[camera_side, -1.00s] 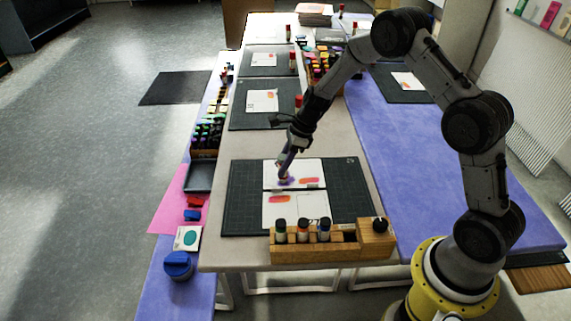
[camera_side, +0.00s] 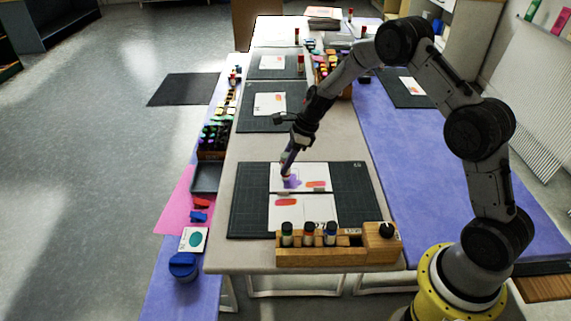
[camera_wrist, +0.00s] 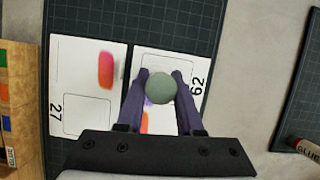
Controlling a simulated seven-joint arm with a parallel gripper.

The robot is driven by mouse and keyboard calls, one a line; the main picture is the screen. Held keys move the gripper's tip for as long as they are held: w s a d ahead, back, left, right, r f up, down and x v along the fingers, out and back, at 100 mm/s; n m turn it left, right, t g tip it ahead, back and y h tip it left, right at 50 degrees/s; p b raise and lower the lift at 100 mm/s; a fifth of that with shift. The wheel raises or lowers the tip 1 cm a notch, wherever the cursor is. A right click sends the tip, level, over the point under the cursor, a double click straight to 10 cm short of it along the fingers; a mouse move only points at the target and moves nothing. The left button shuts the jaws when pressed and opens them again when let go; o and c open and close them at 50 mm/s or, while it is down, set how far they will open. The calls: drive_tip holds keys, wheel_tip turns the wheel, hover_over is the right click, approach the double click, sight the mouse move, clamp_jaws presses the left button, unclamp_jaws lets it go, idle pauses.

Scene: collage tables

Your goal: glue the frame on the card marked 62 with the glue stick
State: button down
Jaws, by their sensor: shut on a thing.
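The card marked 62 (camera_wrist: 196,70) is the far white card on the dark mat in the side view (camera_side: 318,171). It bears a thin outlined frame, a purple patch (camera_side: 293,183) and an orange-pink streak (camera_side: 316,184). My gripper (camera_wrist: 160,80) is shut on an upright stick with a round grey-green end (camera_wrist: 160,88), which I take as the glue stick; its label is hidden. In the side view my gripper (camera_side: 289,160) holds it over the card's left half, its lower end at the purple patch. Exact contact is hard to tell. The fingers and stick hide much of the frame.
The card marked 27 (camera_wrist: 64,85) lies beside it, nearer the side camera. A wooden rack (camera_side: 320,256) with several dark-capped bottles and a knobbed block stands at the table's near edge. A red-capped glue stick (camera_wrist: 305,147) is at the wrist view's right edge. Dark mat (camera_side: 350,200) is bare right of the cards.

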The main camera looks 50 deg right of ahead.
drive_tip(key=shift+w+d, duration=1)
drive_tip(key=shift+d, duration=0.1)
drive_tip(key=shift+d, duration=0.1)
drive_tip(key=shift+w+d+f, duration=0.1)
drive_tip(key=shift+w+d, duration=0.4)
drive_tip(key=shift+w+a, duration=0.7)
drive_tip(key=shift+a, duration=0.25)
drive_tip(key=shift+s+a, duration=0.1)
drive_tip(key=shift+a, duration=0.05)
drive_tip(key=shift+s+a+f, duration=0.1)
drive_tip(key=shift+s+a, duration=0.4)
drive_tip(key=shift+s, duration=0.1)
drive_tip(key=shift+s+a+r, duration=0.2)
drive_tip(key=shift+s+a, duration=0.8)
drive_tip(key=shift+s, duration=0.05)
